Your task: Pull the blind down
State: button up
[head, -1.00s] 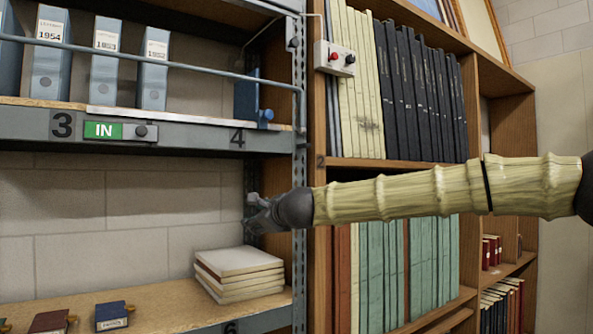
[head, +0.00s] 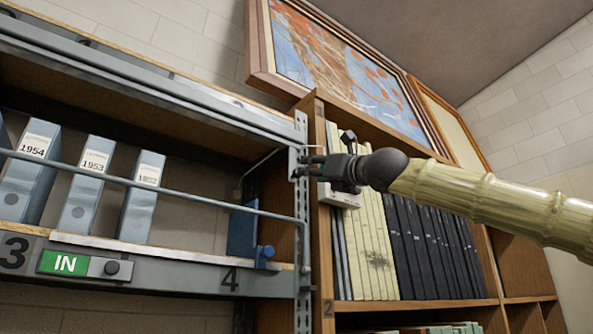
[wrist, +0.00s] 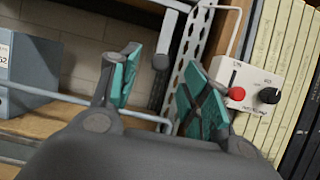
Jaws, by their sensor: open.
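The blind appears to be rolled up at the long grey housing (head: 150,82) along the top of the left shelf bay; no lowered sheet shows. My gripper (head: 308,166) is raised by the right post of that bay, near the right end of the housing. In the wrist view my gripper (wrist: 160,88) is open, with teal pads apart and nothing between them. A grey bar with a rounded lower end (wrist: 167,42) hangs just beyond the gap between the fingertips. I cannot tell whether it belongs to the blind.
A white control box (wrist: 255,95) with a red button and black knob is close right of my gripper. A blue-grey rail (head: 150,184) crosses in front of the binders (head: 86,185). A perforated post (head: 302,250) stands below my gripper. Framed pictures (head: 345,70) stand on top of the bookcase.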

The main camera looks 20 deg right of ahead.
aim_at(298, 177)
jog(key=p+x, duration=0.1)
jog(key=x, duration=0.2)
jog(key=p+x, duration=0.1)
jog(key=x, duration=0.2)
jog(key=f+p+x, duration=0.1)
jog(key=x, duration=0.1)
jog(key=shift+w+r, duration=0.2)
jog(key=shift+w, duration=0.45)
jog(key=shift+s+d, duration=0.1)
jog(key=shift+s, duration=0.05)
jog(key=shift+c, duration=1.1)
grip_shut()
